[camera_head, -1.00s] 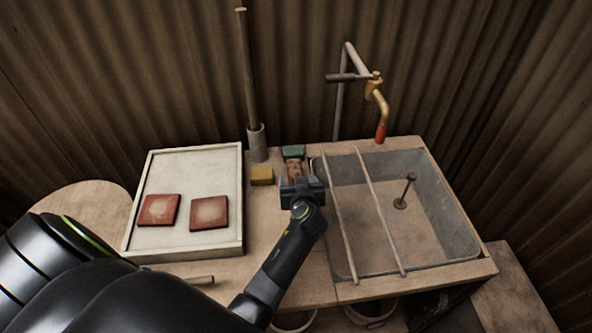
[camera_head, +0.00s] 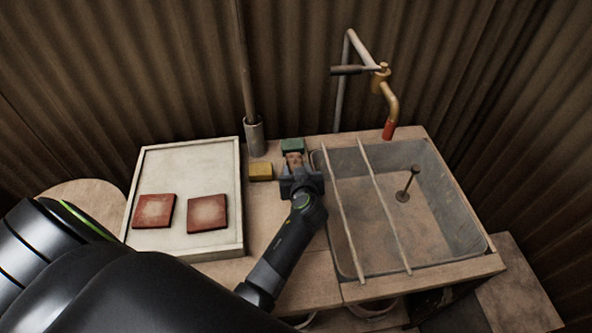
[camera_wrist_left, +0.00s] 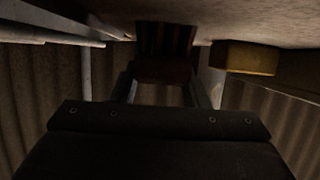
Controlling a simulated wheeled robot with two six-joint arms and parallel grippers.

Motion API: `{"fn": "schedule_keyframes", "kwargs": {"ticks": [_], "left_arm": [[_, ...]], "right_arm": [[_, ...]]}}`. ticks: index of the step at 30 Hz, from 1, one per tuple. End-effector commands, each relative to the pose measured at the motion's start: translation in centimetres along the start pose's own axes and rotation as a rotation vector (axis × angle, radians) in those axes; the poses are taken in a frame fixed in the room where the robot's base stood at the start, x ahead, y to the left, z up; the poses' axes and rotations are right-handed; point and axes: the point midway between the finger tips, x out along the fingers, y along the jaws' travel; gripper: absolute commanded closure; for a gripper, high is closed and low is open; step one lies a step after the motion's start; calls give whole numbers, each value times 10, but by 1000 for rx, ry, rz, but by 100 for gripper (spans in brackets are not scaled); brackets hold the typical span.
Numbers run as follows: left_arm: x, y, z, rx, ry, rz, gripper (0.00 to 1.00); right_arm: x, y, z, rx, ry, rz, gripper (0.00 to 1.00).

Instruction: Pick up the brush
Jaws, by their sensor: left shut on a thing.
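The brush (camera_head: 293,160) is a small reddish-brown thing on the wooden counter, just in front of a green block. Part of it is hidden by my gripper. My left gripper (camera_head: 296,170) reaches it from the front and is shut on it. In the left wrist view the brush (camera_wrist_left: 162,71) shows as a dark brown body between the two fingers, with striped bristles toward the counter surface. That view is dark and upside down, and I cannot tell whether the brush is clear of the counter. My right gripper is not in view.
A yellow block (camera_head: 261,171) lies close left of the brush, and the green block (camera_head: 292,145) is behind it. A pale tray (camera_head: 190,163) with two red tiles is at left. A sink (camera_head: 440,215) with two rods and a tap (camera_head: 382,85) is at right.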

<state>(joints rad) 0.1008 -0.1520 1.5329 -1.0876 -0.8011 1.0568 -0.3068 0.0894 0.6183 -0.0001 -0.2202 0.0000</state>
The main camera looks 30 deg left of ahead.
Motion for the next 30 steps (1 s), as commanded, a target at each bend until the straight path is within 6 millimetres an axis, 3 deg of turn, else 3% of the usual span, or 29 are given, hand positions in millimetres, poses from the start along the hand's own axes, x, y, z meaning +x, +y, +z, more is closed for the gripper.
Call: {"fn": "schedule_keyframes", "kwargs": {"ticks": [7, 21, 30], "left_arm": [[-4, 0, -10, -2, 2, -1, 83], [-35, 0, -85, -4, 3, 1, 83], [-38, 0, -93, 1, 0, 0, 83]], "right_arm": [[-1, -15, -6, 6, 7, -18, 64], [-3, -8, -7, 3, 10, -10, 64], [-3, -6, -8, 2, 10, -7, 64]]}}
